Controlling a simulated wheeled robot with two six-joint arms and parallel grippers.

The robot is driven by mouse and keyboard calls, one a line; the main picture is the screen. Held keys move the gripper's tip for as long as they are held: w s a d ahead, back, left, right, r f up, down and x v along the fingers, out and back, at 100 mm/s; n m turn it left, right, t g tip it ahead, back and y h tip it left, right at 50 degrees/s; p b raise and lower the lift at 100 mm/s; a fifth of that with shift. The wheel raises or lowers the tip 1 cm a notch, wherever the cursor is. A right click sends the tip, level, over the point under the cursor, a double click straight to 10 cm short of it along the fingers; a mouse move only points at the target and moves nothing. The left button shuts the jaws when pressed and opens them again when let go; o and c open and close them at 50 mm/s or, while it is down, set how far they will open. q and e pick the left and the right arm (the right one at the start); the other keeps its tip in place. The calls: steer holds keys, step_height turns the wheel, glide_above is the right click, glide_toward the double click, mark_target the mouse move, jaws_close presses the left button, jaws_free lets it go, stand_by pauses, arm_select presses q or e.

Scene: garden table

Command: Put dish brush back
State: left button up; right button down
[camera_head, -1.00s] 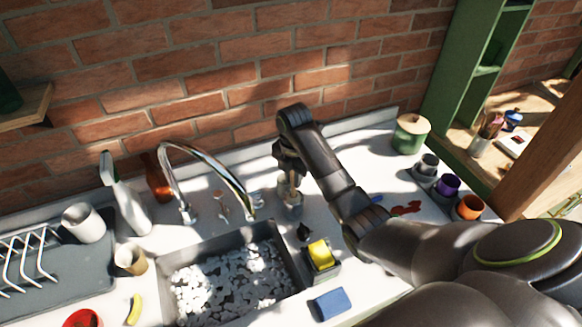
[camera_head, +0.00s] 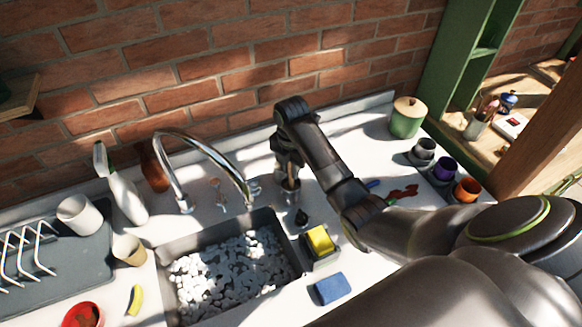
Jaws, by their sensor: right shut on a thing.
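My right gripper (camera_head: 289,181) reaches down behind the right back corner of the sink. It is shut on a thin thing, which I take to be the dish brush; the fingers and wrist hide most of it. A small greyish cup-like holder (camera_head: 291,197) stands on the counter directly under the fingers. The brush's lower end seems to be in or just over this holder, but I cannot tell which. My left gripper is not in view.
The sink (camera_head: 171,298) holds white foam, with a chrome faucet (camera_head: 207,148) to the left of my gripper. A yellow sponge (camera_head: 319,240) in a caddy, a small dark item (camera_head: 302,218) and a blue sponge (camera_head: 332,288) lie nearby. A lidded green pot (camera_head: 406,122) stands right.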

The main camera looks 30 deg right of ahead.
steer(key=shift+f, duration=0.6)
stand_by(0.7)
steer(key=c, duration=1.6)
jaws_free()
steer(key=shift+r, duration=0.1)
